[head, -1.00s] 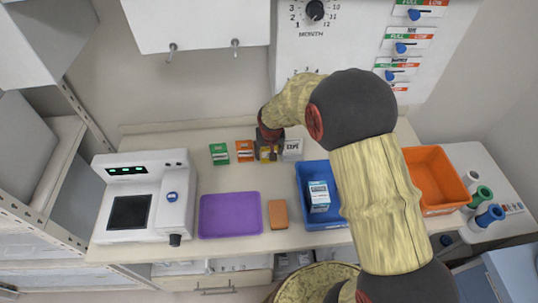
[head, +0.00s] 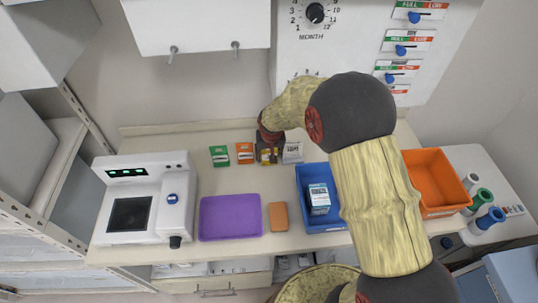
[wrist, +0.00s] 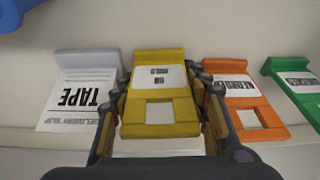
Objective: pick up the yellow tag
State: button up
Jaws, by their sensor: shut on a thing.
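The yellow tag (wrist: 160,120) has a white label and a pale square window, and it fills the middle of the wrist view. My gripper (wrist: 160,95) is shut on it, with one dark finger along each side. In the head view my gripper (head: 268,147) is at the back of the counter, and the yellow tag (head: 267,155) shows only in part between the fingers. I cannot tell whether the tag is clear of the surface beneath it.
A white TAPE tag (wrist: 82,95) lies left of it in the wrist view; an orange tag (wrist: 243,105) and a green tag (wrist: 303,88) lie right. A purple tray (head: 230,217), blue bin (head: 319,226) and orange bin (head: 432,210) stand on the counter.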

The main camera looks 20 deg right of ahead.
jog(key=shift+r, duration=0.45)
jog(key=p+v, duration=0.2)
jog(key=v, duration=0.1)
jog(key=shift+w+d+r, duration=0.1)
jog(key=shift+w+r, duration=0.05)
jog(key=shift+w, duration=0.15)
jog(key=s+r+p, duration=0.6)
jog(key=s+r, duration=0.3)
jog(key=s, duration=0.4)
jog(key=shift+s+a, duration=0.35)
jog(key=shift+f, duration=0.1)
